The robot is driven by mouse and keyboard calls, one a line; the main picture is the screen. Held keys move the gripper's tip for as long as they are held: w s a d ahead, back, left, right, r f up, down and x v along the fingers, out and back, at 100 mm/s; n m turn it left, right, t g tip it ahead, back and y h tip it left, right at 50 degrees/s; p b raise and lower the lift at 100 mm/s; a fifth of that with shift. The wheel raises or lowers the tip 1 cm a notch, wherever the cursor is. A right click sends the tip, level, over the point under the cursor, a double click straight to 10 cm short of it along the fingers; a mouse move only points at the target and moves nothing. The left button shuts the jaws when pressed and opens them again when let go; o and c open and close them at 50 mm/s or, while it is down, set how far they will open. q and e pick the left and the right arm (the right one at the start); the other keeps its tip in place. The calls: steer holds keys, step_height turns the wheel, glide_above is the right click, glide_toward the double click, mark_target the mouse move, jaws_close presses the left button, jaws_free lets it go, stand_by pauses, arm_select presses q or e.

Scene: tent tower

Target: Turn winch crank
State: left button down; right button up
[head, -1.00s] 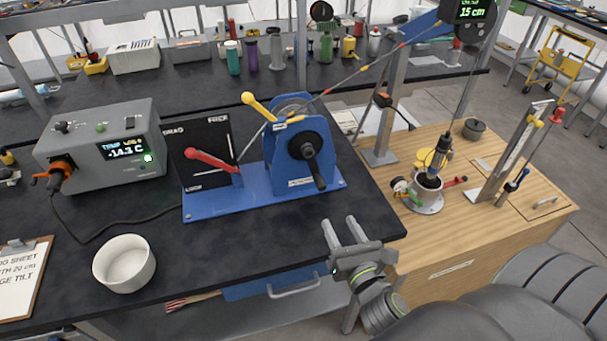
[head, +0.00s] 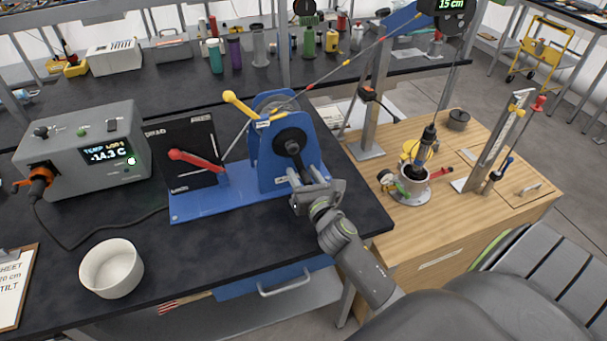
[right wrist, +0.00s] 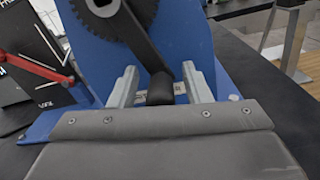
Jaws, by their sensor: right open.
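The blue winch (head: 258,170) stands on its blue base plate on the dark bench. Its black crank (head: 294,150) hangs down on the near side, with its lower end partly hidden by my right gripper (head: 306,174). In the right wrist view, the crank's black handle (right wrist: 160,88) sits between the two open fingers of my right gripper (right wrist: 160,80). A rope runs from the winch drum up to the pulley post at the right. My left gripper is out of view.
A red lever (head: 195,160) and a yellow-knobbed lever (head: 240,107) stick out beside the winch. A grey control box (head: 85,150) and white bowl (head: 112,268) are to the left. A wooden cabinet (head: 420,235) with a coring device stands right.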

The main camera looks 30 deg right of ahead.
steer(key=shift+w, duration=0.1)
steer(key=shift+c, duration=0.3)
jaws_close()
steer(key=shift+w+a+f+m, duration=0.1)
steer(key=shift+w+a+m, duration=0.15)
steer(key=shift+a+m, duration=0.85)
steer(key=shift+w+a+m+b, duration=0.25)
steer(key=shift+a+m, duration=0.45)
steer(key=shift+m, duration=0.6)
steer(key=shift+o, duration=0.3)
jaws_free()
steer(key=shift+s+d, duration=0.1)
steer(key=shift+d, duration=0.05)
